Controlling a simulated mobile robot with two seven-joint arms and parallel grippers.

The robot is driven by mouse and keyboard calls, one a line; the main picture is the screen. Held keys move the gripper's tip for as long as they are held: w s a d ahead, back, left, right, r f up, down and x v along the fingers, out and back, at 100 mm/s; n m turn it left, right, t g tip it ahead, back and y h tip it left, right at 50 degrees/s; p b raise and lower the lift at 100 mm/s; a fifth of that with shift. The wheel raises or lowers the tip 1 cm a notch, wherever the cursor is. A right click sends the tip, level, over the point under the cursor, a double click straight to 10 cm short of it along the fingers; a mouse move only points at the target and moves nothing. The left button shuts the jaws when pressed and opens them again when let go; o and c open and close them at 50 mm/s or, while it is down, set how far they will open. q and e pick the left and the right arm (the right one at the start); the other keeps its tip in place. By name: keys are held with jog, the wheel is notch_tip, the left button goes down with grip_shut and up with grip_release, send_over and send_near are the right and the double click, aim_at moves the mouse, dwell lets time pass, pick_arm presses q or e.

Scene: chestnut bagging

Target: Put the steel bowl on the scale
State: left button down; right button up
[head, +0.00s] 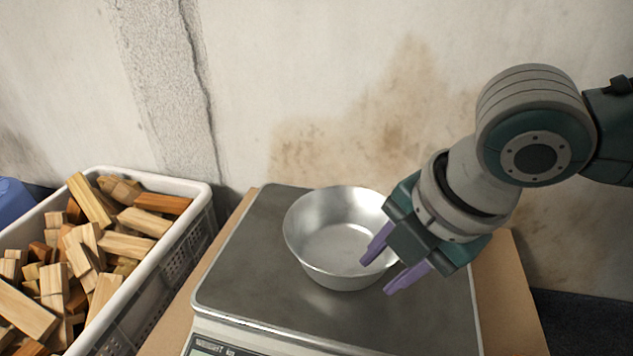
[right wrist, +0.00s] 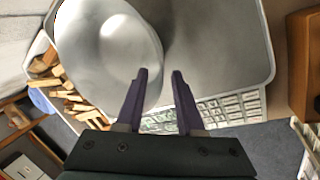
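The steel bowl (head: 335,240) stands upright and empty on the dark plate of the scale (head: 240,285). My right gripper (head: 382,268) is at the bowl's right front side, with its two purple fingers apart. In the right wrist view the fingers of this gripper (right wrist: 160,75) are spread with nothing between them. There the bowl (right wrist: 105,50) lies to the left, partly behind the left finger, and the scale plate (right wrist: 215,45) shows beside it. I cannot tell whether a finger touches the bowl. My left gripper is not in view.
A white crate (head: 190,215) full of wood blocks stands left of the scale. The scale rests on a brown surface (head: 510,300) close to a stained wall (head: 300,90). The plate's front left part is bare. A blue object (head: 12,195) shows at the far left.

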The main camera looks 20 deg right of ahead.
jog(key=p+v, duration=0.8)
jog(key=v, duration=0.4)
jog(key=s+a+m+t+y, duration=0.1)
jog(key=s+a+m+y, duration=0.1)
jog(key=s+a+m, duration=0.5)
jog(key=s+d+f+m+g+h, duration=0.1)
jog(key=s+d+m+h, duration=0.2)
jog(key=m, duration=1)
jog(key=s+d, duration=0.2)
jog(key=d, duration=0.1)
jog(key=shift+s+d+f, duration=0.2)
jog(key=shift+d+f, duration=0.05)
jog(key=shift+d, duration=0.1)
